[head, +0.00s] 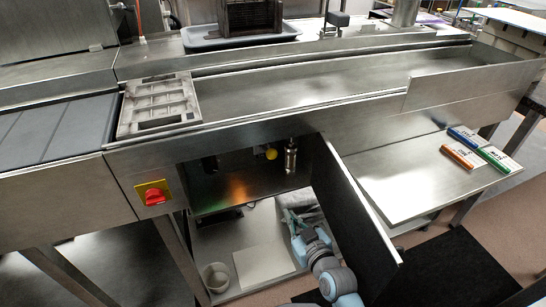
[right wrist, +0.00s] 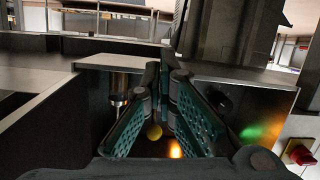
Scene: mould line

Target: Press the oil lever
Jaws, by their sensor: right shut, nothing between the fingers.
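The oil lever shows as a yellow knob (head: 271,154) inside the open compartment under the line, beside an upright metal cylinder (head: 291,157). The yellow knob also shows in the right wrist view (right wrist: 154,132), low between my fingers' outlines; its arm is mostly hidden. My right gripper (head: 288,216) is below and in front of the knob, near the compartment opening, apart from it. In the right wrist view its teal fingers (right wrist: 165,78) are shut together with nothing between them. My left gripper is not in view.
A dark open door panel (head: 352,215) stands just right of my right arm. A red switch on a yellow plate (head: 154,195) is left of the opening. A mould (head: 158,103) sits on the line above.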

